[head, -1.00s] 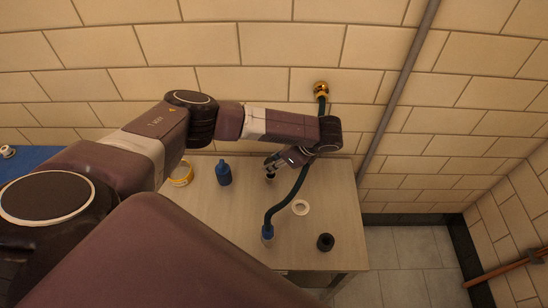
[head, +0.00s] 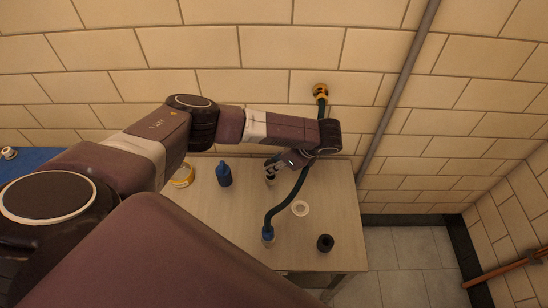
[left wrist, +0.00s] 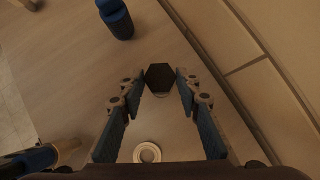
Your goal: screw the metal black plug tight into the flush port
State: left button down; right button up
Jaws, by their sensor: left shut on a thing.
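My left gripper (head: 271,172) points down over the table's back part in the head view. In the left wrist view its two blue-padded fingers (left wrist: 159,90) are closed on the black plug (left wrist: 160,76), whose hexagonal head shows between the fingertips. A small pale edge shows just under the plug's head. In the head view the plug is small and mostly covered by the fingers. I cannot make out the flush port; the plug and gripper may hide it, so I cannot tell how the plug sits in it. My right gripper is not in view.
On the table (head: 232,212) are a blue bottle (head: 224,174), a yellow roll (head: 183,176), a white ring (head: 300,208) and a black cup-like part (head: 325,243). A dark hose (head: 286,203) runs from a brass wall fitting (head: 321,91) past my wrist to a blue end (head: 268,235).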

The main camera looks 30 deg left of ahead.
pick_arm(q)
jog(key=shift+f+b, duration=0.9)
jog(key=shift+f, duration=1)
